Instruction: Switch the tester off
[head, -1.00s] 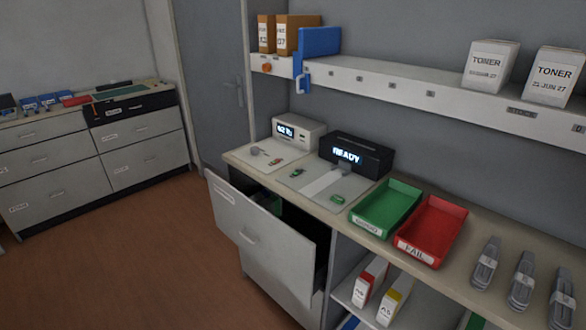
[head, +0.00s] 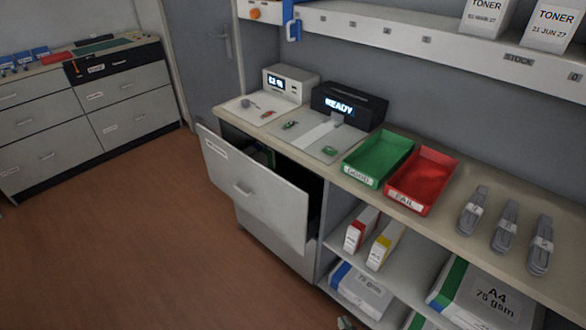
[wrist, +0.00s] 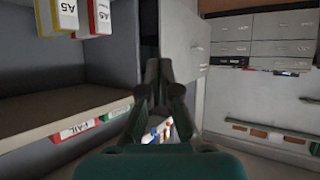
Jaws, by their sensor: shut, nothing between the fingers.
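A black device (head: 349,105) with a lit display reading READY stands at the back of the counter. A smaller white device (head: 290,84) with a lit display stands to its left; its reading is too small to be sure of. I cannot tell from labels which one is the tester, and no switch is clear on either. My gripper (wrist: 160,75) shows in the wrist view, with its fingers together and nothing between them. It is apart from both devices, which are not seen in the wrist view. The wrist picture looks upside down.
An open drawer (head: 255,188) juts out below the counter's left end. A green tray (head: 380,157) and a red FAIL tray (head: 424,180) sit right of the black device. Small coloured parts lie on mats before the devices. A shelf (head: 400,35) runs above. The floor (head: 120,250) at left is clear.

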